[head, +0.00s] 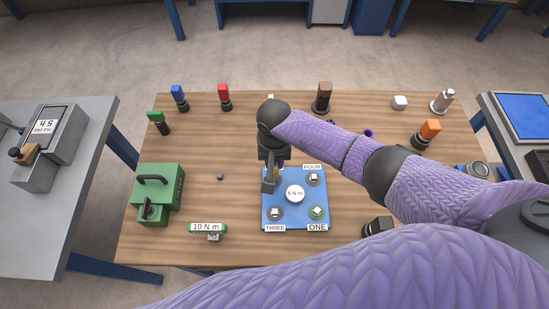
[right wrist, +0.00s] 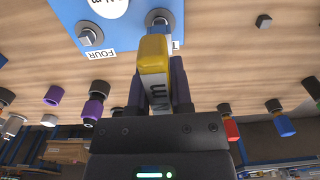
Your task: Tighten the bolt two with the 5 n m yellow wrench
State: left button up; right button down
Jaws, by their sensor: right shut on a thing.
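The blue plate (head: 293,218) lies on the wooden table with bolts at its corners and a "5 N m" disc (head: 295,193) in the middle. Labels THREE, ONE and FOUR show in the head view. The corner opposite ONE is covered by my right gripper (head: 270,178). The right wrist view shows a bolt (right wrist: 158,17) at that corner, its label mostly hidden. My right gripper (right wrist: 160,88) is shut on the yellow wrench (right wrist: 153,55), whose yellow end is at or just over this bolt; I cannot tell whether they touch. My left gripper is not in view.
A wrench labelled 10 N m (head: 207,228) lies at the front left. A green case-like block (head: 157,195) stands at the left. Blue (head: 178,93), red (head: 224,92) and brown (head: 323,93) capped objects line the far edge. A small grey cube (head: 220,176) sits left of the plate.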

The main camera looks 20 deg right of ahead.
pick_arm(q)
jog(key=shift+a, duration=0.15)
pick_arm(e)
jog(key=shift+f+b, duration=0.3)
jog(key=shift+f, duration=0.05)
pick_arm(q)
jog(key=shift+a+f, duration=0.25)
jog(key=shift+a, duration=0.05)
pick_arm(e)
jog(key=shift+f, duration=0.1)
pick_arm(q)
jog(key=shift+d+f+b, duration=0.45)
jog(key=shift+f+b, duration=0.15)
jog(key=shift+b, duration=0.05)
pick_arm(e)
jog(key=shift+f, duration=0.8)
jog(key=shift+c, duration=2.2)
grip_release()
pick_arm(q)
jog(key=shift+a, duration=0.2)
